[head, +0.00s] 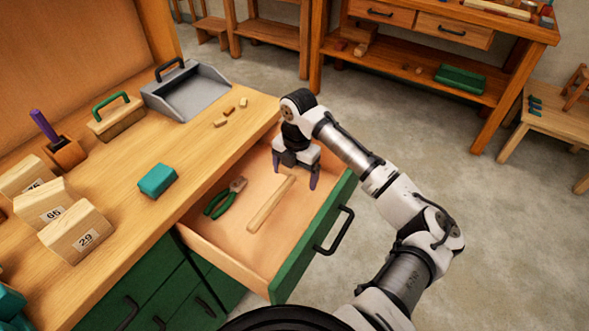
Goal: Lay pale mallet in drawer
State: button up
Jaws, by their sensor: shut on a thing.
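The pale mallet (270,205) shows as a pale wooden rod inside the open drawer (225,245), slanting from lower left to upper right. Its upper end meets my gripper (295,174), which points down into the far right part of the drawer. My gripper is shut on the mallet. The mallet's head is not plainly seen and may be hidden by the gripper. I cannot tell whether the rod touches the drawer floor. Green-handled pliers (225,198) lie in the drawer, left of the mallet.
The drawer's green front with a black handle (334,231) faces right. Open floor lies to the right.

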aim_at(295, 194)
jog(key=shift+f+b, duration=1.55)
jog(key=shift+f, duration=1)
jog(key=shift+f, duration=0.3)
jog(key=o, duration=1)
jog(key=shift+c, duration=0.2)
jog(key=shift+r, duration=0.15)
jog(key=shift+r+p, duration=2.65)
jog(key=shift+r, duration=0.75)
